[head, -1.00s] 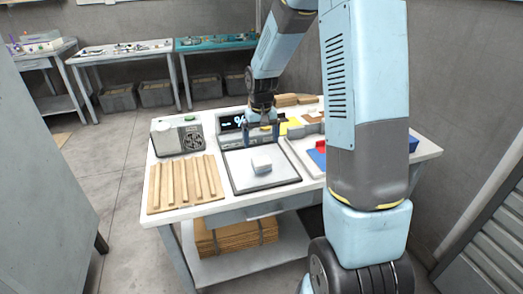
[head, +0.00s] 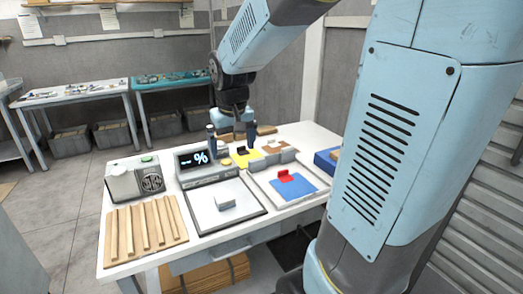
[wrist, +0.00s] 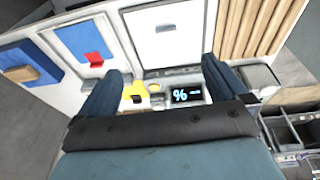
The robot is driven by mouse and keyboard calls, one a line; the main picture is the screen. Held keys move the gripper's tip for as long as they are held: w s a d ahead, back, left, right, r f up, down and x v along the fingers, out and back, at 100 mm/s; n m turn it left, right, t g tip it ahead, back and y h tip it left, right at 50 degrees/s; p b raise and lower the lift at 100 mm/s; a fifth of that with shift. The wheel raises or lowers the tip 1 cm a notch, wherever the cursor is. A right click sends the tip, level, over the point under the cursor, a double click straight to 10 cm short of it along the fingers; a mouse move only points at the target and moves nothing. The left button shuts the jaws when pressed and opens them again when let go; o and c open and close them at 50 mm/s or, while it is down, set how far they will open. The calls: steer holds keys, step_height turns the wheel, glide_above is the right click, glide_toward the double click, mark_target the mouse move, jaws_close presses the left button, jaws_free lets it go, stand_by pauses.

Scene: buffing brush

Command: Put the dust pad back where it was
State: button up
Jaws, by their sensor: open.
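No label marks the dust pad, and I cannot tell for sure which piece it is. A small pale grey block (head: 225,201) lies on the white, dark-rimmed plate (head: 246,216) at the front middle of the table; it also shows in the wrist view (wrist: 165,28). A red piece (head: 284,176) stands on a blue sheet (head: 305,187) to its right. A small dark piece (head: 241,151) sits on a yellow sheet (head: 236,163) at the back. My gripper (head: 232,141) is open and empty, above the back of the table between the display and the yellow sheet.
A display with a percent sign (head: 194,159) stands behind the plate. A grey box with a fan (head: 135,180) and a slatted wooden board (head: 146,232) are at left. Wood pieces lie at the back.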

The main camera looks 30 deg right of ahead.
steer(key=s+r+t, duration=0.1)
steer(key=s+r, duration=0.2)
steer(key=s, duration=0.5)
steer(key=s+r+t, duration=0.2)
steer(key=s, duration=0.6)
steer(key=shift+s+r, duration=0.15)
steer(key=shift+r, duration=0.25)
steer(key=shift+d, duration=0.1)
